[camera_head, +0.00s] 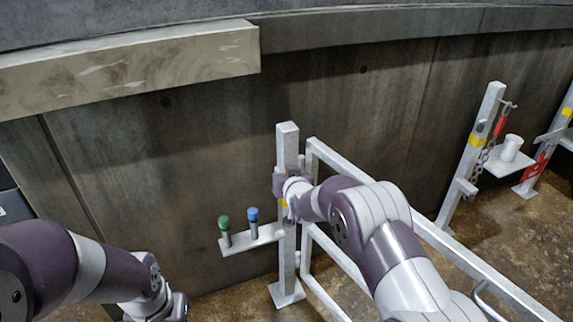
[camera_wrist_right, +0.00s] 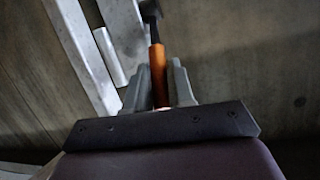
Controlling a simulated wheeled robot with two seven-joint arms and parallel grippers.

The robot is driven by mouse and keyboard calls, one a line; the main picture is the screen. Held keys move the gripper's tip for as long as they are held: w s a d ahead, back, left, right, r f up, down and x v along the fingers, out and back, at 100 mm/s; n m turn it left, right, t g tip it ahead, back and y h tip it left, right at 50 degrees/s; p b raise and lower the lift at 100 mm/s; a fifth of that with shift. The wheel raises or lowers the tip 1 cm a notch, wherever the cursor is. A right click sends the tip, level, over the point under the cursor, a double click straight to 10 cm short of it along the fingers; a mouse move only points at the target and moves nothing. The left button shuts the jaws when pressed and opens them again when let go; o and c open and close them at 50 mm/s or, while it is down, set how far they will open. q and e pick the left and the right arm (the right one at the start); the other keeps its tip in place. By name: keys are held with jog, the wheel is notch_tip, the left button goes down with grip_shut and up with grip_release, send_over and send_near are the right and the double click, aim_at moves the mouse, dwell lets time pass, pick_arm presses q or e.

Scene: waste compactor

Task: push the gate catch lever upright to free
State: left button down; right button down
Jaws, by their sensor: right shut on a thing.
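The catch lever shows in the right wrist view as an orange handle (camera_wrist_right: 157,72) with a dark end above it, beside pale metal bars. My right gripper (camera_wrist_right: 160,88) has its two grey fingers on either side of the handle and is shut on it. In the head view my right gripper (camera_head: 284,187) is at the gate post (camera_head: 288,141), partly hidden by its own wrist. The lever is mostly hidden there, and I cannot tell its tilt. The gate frame (camera_head: 345,167) runs right from the post. My left gripper (camera_head: 178,306) is low at left, its fingers unclear.
A small shelf (camera_head: 238,246) left of the post holds a green-topped (camera_head: 224,224) and a blue-topped (camera_head: 252,214) peg. A second post (camera_head: 474,150) with a chain and a white cup (camera_head: 511,147) on a shelf stand at right. A concrete wall (camera_head: 180,150) is close behind.

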jog(key=shift+w+r, duration=0.15)
jog(key=shift+r, duration=0.2)
jog(key=shift+w+f+g, duration=0.1)
jog(key=shift+f+g, duration=0.15)
jog(key=shift+g, duration=0.05)
pick_arm(q)
jog(key=shift+r, duration=0.65)
pick_arm(e)
jog(key=c, duration=1.1)
grip_release()
jog(key=shift+o, duration=0.2)
